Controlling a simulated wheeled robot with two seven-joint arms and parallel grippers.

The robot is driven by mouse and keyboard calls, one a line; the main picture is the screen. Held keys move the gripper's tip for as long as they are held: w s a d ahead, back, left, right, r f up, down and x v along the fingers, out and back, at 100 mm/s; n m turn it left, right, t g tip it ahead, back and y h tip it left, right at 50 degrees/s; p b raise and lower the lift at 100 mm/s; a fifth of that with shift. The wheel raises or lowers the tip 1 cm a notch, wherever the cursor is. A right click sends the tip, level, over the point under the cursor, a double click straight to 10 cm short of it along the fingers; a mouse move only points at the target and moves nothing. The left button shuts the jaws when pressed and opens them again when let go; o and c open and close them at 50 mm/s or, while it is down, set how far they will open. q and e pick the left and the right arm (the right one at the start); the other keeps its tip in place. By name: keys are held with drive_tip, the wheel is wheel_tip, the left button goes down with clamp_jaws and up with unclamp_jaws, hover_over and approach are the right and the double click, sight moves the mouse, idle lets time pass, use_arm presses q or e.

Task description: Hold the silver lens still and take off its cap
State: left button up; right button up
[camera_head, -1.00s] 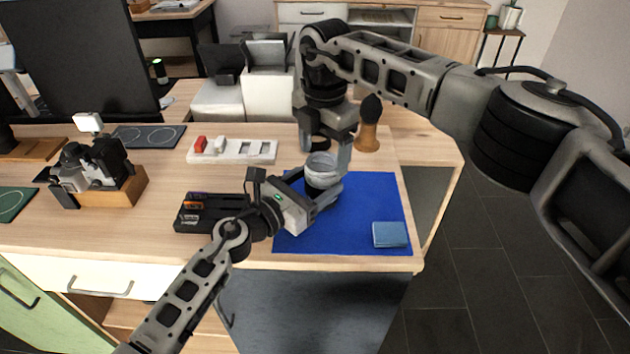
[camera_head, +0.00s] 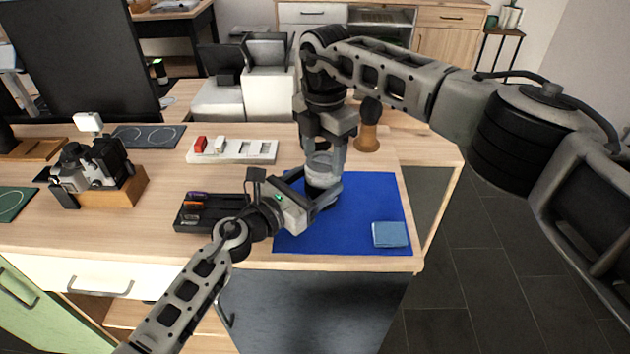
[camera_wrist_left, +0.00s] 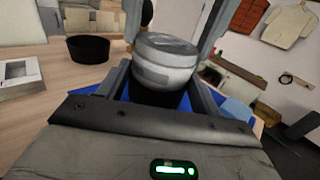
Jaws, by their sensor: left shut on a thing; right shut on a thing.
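The silver lens (camera_wrist_left: 163,72) stands upright in the left wrist view, with its dark lower part between the fingers of my left gripper (camera_head: 320,196). My left gripper is shut on the lens low down, over the blue mat (camera_head: 365,205). The cap (camera_wrist_left: 168,42) is the paler round top of the lens and appears seated on it. My right gripper (camera_head: 324,164) points straight down from above, its fingers on either side of the cap and shut on it. The right fingers partly hide the cap and lens in the head view.
A blue cloth block (camera_head: 389,235) lies at the mat's front right. A white slotted tray (camera_head: 232,151) and a black round pot (camera_wrist_left: 88,48) stand behind. A black organiser (camera_head: 196,212) is left of the mat, and a wooden stand (camera_head: 367,138) is at the back right.

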drive_tip(key=shift+r, duration=0.75)
drive_tip(key=shift+r, duration=2.35)
use_arm(q)
drive_tip(key=o, duration=1.3)
drive_tip(key=shift+c, duration=0.2)
